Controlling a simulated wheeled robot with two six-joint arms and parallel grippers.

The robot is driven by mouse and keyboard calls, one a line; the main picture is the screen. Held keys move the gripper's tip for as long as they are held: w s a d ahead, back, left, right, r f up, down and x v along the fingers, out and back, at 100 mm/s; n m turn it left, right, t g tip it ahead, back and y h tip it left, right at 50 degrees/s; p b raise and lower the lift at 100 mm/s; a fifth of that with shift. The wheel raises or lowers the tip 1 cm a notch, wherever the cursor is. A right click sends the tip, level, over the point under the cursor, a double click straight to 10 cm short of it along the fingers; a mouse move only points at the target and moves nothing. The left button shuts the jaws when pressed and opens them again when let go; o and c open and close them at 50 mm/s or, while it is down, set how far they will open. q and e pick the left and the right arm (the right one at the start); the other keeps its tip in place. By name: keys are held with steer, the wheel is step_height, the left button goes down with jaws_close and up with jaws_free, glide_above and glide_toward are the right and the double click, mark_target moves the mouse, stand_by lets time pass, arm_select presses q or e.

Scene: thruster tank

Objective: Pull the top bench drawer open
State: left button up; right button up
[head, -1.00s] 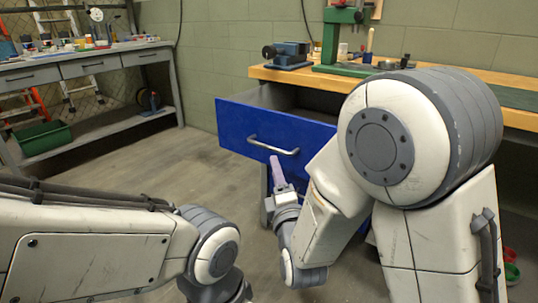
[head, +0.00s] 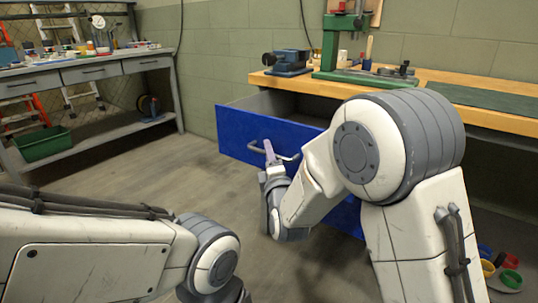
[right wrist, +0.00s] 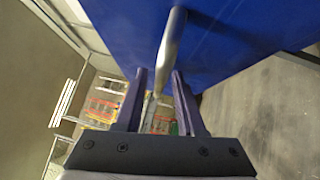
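The top bench drawer has a blue front (head: 235,130) with a silver bar handle (head: 288,157). It stands pulled out from the bench, its grey inside showing. My right gripper (head: 269,145) is at the left part of the handle. In the right wrist view the handle (right wrist: 172,45) runs between the two fingers of my right gripper (right wrist: 159,74), which are apart with visible gaps beside the bar. The blue drawer front (right wrist: 225,35) is close ahead there. My left arm is at the lower left; its gripper is out of view.
A wooden bench top (head: 330,87) carries a blue vise (head: 288,61) and a green press (head: 355,75). A grey workbench (head: 90,72) with a green bin (head: 42,143) stands at left. Colored bowls (head: 508,280) lie at lower right. The floor left of the drawer is clear.

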jaws_close()
stand_by(1.2)
